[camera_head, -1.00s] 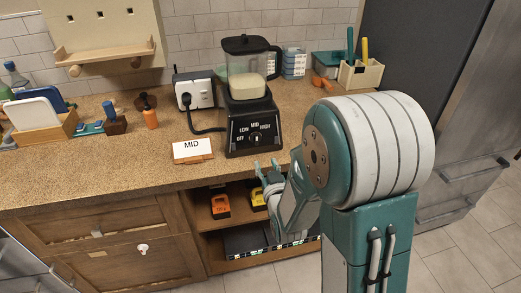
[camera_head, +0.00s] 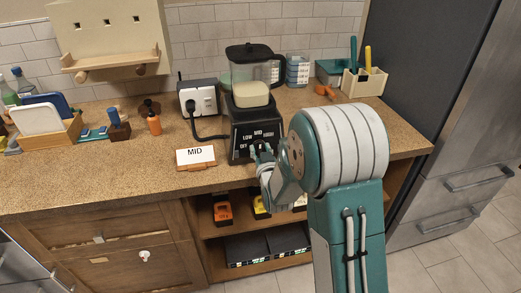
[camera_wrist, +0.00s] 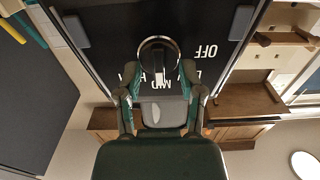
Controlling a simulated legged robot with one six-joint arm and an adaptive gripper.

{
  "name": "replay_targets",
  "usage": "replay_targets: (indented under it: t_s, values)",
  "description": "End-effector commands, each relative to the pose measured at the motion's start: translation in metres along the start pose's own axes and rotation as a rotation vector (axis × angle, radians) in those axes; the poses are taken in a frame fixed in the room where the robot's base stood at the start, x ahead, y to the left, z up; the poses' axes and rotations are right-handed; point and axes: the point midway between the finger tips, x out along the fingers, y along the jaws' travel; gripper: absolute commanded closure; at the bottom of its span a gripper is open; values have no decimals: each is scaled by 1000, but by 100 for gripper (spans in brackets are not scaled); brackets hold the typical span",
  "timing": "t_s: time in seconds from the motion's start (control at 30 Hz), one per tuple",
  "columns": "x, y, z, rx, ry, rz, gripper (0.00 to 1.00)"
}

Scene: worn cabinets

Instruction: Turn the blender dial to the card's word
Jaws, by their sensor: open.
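The blender (camera_head: 248,93) stands on the counter, with a black base (camera_head: 240,133) lettered OFF, LOW, MID and HIGH. A white card (camera_head: 195,153) reading MID lies in front of it, to the left. My gripper (camera_head: 262,150) is at the base's front and covers the dial in the head view. In the wrist view, upside down, the round black dial (camera_wrist: 158,52) has a bright rim and a pale mark on the side towards the MID lettering. My gripper (camera_wrist: 161,82) is open, its fingers either side of the dial's lower part; contact cannot be told.
A white outlet box (camera_head: 199,98) with a plugged-in black cord stands left of the blender. A utensil caddy (camera_head: 363,84) is at the right. Below is an open shelf (camera_head: 240,265).

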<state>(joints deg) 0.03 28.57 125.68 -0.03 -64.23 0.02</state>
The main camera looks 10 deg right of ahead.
Motion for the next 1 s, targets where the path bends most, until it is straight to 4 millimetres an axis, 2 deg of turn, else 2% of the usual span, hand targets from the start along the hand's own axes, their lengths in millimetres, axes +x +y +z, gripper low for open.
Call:
replay_targets:
  t_s: [0.13, 0.23, 0.27, 0.67, 1.0]
  values:
    - [0, 0, 0, 0, 0, 0, 50]
    - [0, 0, 0, 0, 0, 0, 95]
    - [0, 0, 0, 0, 1, 0, 100]
    - [0, 0, 0, 18, 1, -1, 100]
    - [0, 1, 0, 197, 1, -1, 100]
